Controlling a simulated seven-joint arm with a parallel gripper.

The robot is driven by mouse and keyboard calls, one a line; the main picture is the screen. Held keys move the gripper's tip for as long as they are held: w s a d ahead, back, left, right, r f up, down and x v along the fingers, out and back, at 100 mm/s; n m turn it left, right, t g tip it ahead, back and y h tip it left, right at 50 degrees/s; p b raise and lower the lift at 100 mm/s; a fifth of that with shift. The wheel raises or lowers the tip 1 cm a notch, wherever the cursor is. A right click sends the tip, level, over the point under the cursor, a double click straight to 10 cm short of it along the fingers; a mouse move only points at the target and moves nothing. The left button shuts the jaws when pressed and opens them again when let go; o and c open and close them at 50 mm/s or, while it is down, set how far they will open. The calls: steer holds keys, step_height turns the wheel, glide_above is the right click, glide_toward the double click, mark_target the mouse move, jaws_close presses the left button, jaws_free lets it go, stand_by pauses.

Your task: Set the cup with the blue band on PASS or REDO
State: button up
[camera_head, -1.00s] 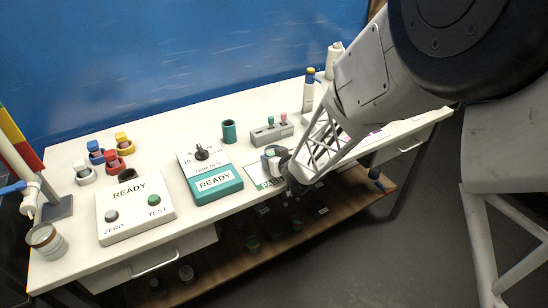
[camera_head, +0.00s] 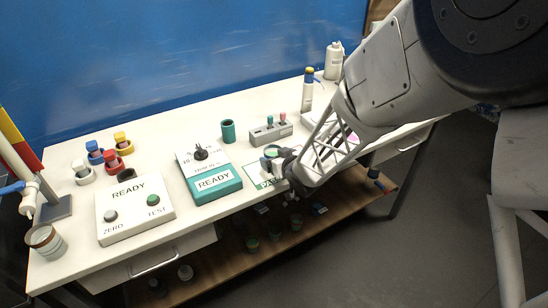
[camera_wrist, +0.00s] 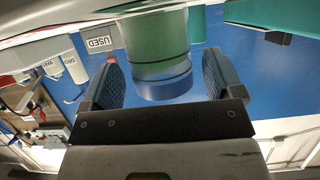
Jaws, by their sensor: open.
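The cup with the blue band (camera_wrist: 162,85) stands between the two open fingers of my gripper (camera_wrist: 163,83) in the wrist view. It is translucent green with a blue band near one end, and I see a gap at each finger. In the head view, a small greenish round top (camera_head: 272,153) shows at my gripper (camera_head: 277,158), over the white card with green PASS lettering (camera_head: 259,176). My gripper and wrist hide part of that card. A white card with pink marking (camera_head: 353,138) is partly hidden behind my arm; I cannot read REDO on it.
A teal READY box (camera_head: 214,183), a white READY box (camera_head: 135,210) and a teal cylinder (camera_head: 228,131) stand left of my gripper. The table's front edge is close.

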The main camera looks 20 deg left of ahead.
steer(key=v, duration=0.9)
steer(key=shift+s+d, duration=0.15)
steer(key=shift+s, duration=0.05)
steer(key=shift+r, duration=0.1)
stand_by(0.5)
steer(key=s+d+r+m+h, duration=0.35)
steer(key=d+r, duration=0.25)
steer(key=d, duration=0.4)
steer(key=s+d+r+m+h, duration=0.2)
steer(key=d+r+h, duration=0.35)
steer(key=d, duration=0.45)
steer(key=s+d+r+m+g, duration=0.1)
steer(key=s+d+r+g, duration=0.1)
steer(key=s, duration=0.5)
steer(key=s+d+r+m+g, duration=0.1)
steer(key=s+d+r+g, duration=0.1)
steer(key=s+d, duration=0.3)
steer(key=s+d+r+m+g, duration=0.1)
steer(key=s+d+r+g, duration=0.2)
steer(key=s, duration=0.7)
steer(key=shift+d+m+h, duration=0.2)
steer(key=shift+m+h, duration=0.1)
steer(key=shift+m, duration=0.05)
steer(key=shift+o, duration=0.5)
